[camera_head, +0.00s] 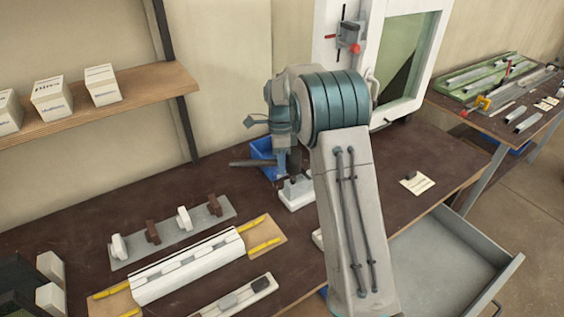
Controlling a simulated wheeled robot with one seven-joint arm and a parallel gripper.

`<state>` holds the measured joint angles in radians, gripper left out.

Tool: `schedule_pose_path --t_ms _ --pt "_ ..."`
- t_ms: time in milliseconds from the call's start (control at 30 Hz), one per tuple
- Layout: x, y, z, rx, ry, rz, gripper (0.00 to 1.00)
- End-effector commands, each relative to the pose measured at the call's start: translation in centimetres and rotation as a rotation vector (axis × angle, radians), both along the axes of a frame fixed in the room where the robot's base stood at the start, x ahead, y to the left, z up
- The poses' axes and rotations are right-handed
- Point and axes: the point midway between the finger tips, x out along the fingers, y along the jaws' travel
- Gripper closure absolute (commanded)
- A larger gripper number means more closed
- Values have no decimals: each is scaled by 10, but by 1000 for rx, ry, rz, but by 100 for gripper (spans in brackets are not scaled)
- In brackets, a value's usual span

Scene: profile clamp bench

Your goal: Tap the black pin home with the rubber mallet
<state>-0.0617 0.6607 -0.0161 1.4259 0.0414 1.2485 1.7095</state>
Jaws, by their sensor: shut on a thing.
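My gripper (287,161) is small and partly hidden at the end of my arm, low over the back middle of the bench. It is shut on what looks like the rubber mallet. A dark rod (251,163), seemingly its handle, sticks out to the left; I cannot make out the head clearly. Just below the gripper, a white block with a grey upper part (297,194) stands on the bench, partly covered by my arm. I cannot pick out the black pin. I cannot tell whether the mallet touches the block.
A blue bin (262,148) stands behind the gripper. A grey strip with white and brown clamps (214,223) and a white profile (188,266) lie front left. A grey drawer (445,262) is open at right. A white-framed window (437,48) stands at the back.

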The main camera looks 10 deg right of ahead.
Motion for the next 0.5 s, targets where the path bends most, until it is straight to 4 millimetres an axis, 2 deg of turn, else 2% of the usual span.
schedule_pose_path --t_ms 133,333,367,500 --pt "0 0 -7 0 1 0 100" --pt "0 1 -42 -1 1 1 100" --pt "0 0 -35 0 -2 1 100" --pt "0 0 -33 0 -1 1 100"
